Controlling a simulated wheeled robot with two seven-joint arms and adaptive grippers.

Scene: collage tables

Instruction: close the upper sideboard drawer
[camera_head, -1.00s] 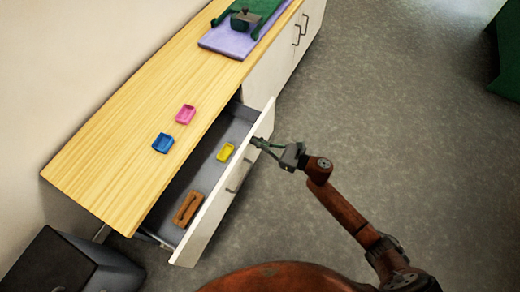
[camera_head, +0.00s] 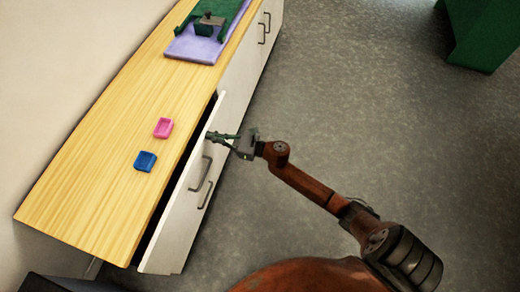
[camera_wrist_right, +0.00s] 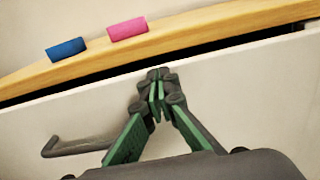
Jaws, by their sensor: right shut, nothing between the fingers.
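The upper sideboard drawer (camera_head: 180,215) has a white front with a dark handle. In the head view it stands slightly open, with a narrow dark gap under the wooden top; its contents are hidden. My right gripper (camera_head: 211,136) is shut and empty, its fingertips at the drawer front near the upper far end. In the right wrist view the shut fingertips (camera_wrist_right: 157,75) are against or very close to the white front (camera_wrist_right: 230,85), right of the handle (camera_wrist_right: 75,146). My left gripper is not in view.
A purple mat (camera_head: 190,47) with a dark pot-like object (camera_head: 209,25) is farther back. A green object (camera_head: 482,35) stands at upper right. The grey floor between is clear.

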